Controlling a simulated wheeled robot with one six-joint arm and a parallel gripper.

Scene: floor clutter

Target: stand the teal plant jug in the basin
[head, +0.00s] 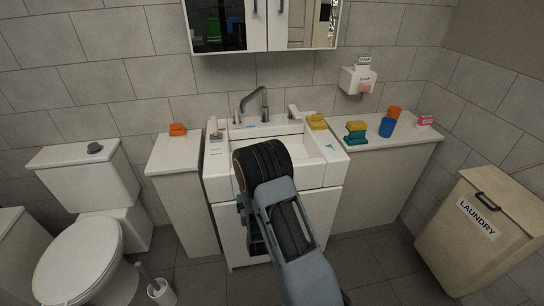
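The white basin (333,157) is set in the vanity in the middle of the head view, under a grey tap. My arm crosses in front and hides much of its left and front part. No teal plant jug can be made out. A small dark part with a bit of teal, low on the left of my arm, seems to be my gripper (246,222), in front of the vanity door. Its fingers are hidden or too dark to read, and I cannot tell whether it holds anything.
Yellow and teal sponges (356,132), a blue cup (386,127) and an orange cup (394,112) stand on the right counter. An orange item (177,130) lies on the left counter. A toilet (80,250) is left, a laundry box (480,235) right.

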